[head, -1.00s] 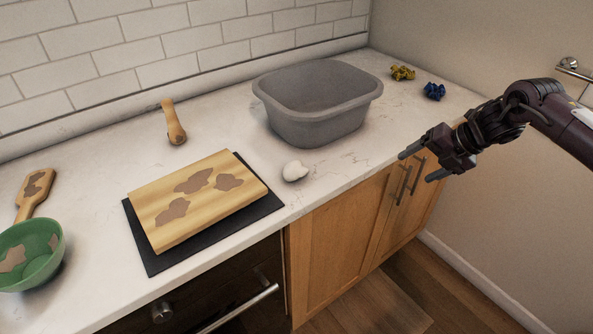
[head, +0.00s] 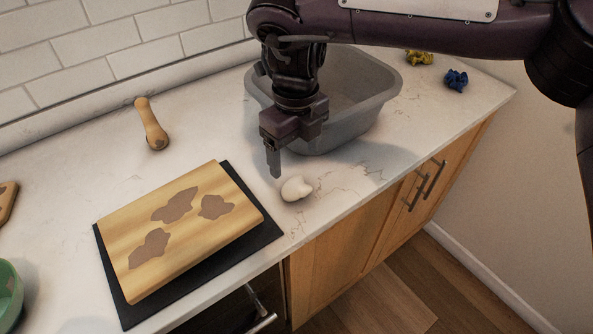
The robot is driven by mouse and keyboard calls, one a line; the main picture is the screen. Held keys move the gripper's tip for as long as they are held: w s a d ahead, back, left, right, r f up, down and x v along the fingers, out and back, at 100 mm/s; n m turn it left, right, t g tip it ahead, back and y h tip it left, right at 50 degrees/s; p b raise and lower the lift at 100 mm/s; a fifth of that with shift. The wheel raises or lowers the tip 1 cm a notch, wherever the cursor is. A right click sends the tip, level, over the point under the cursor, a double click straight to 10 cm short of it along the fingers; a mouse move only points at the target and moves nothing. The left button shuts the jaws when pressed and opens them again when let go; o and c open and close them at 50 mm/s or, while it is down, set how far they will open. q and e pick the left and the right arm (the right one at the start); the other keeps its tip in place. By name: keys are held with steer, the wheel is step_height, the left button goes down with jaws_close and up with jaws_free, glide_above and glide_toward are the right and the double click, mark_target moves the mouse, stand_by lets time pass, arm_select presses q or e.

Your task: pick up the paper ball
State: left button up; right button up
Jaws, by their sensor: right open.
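The paper ball (head: 297,189) is a small white crumpled lump on the pale countertop, between the wooden board and the grey basin. My right gripper (head: 275,172) points down just above and behind the ball, a little to its left, in front of the basin. It is open and holds nothing that I can see. Only one finger shows clearly; the other is hidden behind it. The gripper appears apart from the ball. My left gripper is not in view.
A grey basin (head: 377,105) stands right behind my right gripper. A stained wooden board (head: 150,215) lies on a dark mat (head: 262,235) at left. A wooden tool (head: 152,125), a green bowl (head: 8,295), and yellow (head: 419,58) and blue (head: 456,79) crumpled pieces also lie on the counter.

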mark_target(296, 179)
steer(key=shift+s+a+f, duration=0.1)
steer(key=shift+s+f, duration=0.05)
steer(key=shift+f, duration=0.2)
steer(key=shift+s+f+p, duration=0.15)
steer(key=shift+s+f, duration=0.1)
steer(key=shift+f, duration=0.4)
steer(key=shift+s+f+p, duration=0.15)
steer(key=shift+s+f, duration=0.05)
steer(key=shift+f, duration=0.4)
step_height(296, 179, down, 4)
steer(key=shift+r+p, duration=0.15)
steer(key=shift+p, duration=0.25)
steer(key=shift+f, duration=0.25)
steer(key=c, duration=1)
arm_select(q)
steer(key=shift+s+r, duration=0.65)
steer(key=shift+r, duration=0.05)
